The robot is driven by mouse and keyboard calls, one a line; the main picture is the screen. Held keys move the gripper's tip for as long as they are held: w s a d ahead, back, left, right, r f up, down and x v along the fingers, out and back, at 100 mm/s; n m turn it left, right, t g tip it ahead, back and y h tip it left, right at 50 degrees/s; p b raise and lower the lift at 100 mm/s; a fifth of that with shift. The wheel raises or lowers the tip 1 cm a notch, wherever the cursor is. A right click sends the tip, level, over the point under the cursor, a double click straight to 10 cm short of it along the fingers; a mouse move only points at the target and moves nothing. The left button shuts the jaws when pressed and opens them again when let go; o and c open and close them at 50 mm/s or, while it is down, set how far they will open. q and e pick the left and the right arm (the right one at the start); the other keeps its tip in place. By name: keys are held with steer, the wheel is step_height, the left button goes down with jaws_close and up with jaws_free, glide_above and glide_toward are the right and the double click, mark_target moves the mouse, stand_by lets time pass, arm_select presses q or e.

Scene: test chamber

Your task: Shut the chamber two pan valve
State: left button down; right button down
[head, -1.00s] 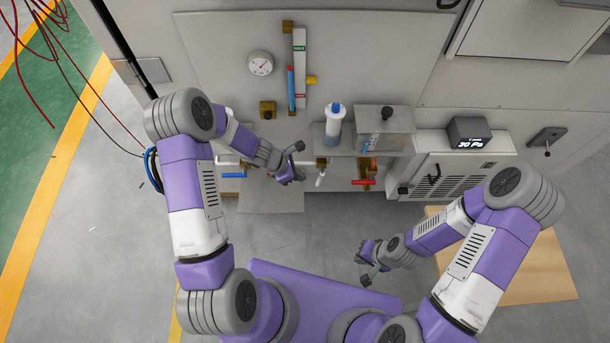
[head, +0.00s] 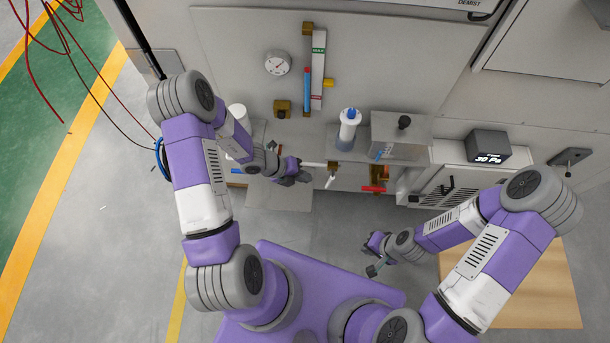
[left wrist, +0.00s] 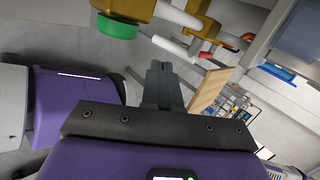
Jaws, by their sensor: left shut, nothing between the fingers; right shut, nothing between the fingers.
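Three lever handles show low on the chamber front in the head view: a blue one (head: 237,171), mostly hidden by my left arm, a white one (head: 330,181) and a red one (head: 373,188). I cannot read which belongs to chamber two's pan. My left gripper (head: 301,179) is shut and empty, left of the white handle and apart from it. In the left wrist view its fingers (left wrist: 160,68) are together, below a brass fitting with a green cap (left wrist: 117,27). My right gripper (head: 369,269) is shut and empty, low over the floor.
A blue-topped bottle (head: 348,130) and a clear box (head: 398,138) stand on a shelf above the handles. A gauge (head: 278,63) and a level tube (head: 317,70) are on the panel. A pressure display (head: 488,147) sits right. A wooden board (head: 545,290) lies right.

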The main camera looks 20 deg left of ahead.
mark_target(327, 185)
arm_select(q)
steer(key=b+x, duration=0.2)
steer(key=x, duration=0.5)
steer(key=shift+b, duration=0.4)
steer(key=shift+d+f, duration=0.1)
steer(key=shift+f, duration=0.05)
steer(key=shift+w+d+f+h+p, duration=0.15)
steer(key=shift+d+h+p, duration=0.2)
steer(key=shift+d+h, duration=0.2)
steer(key=shift+d+f, duration=0.1)
steer(key=shift+d, duration=0.05)
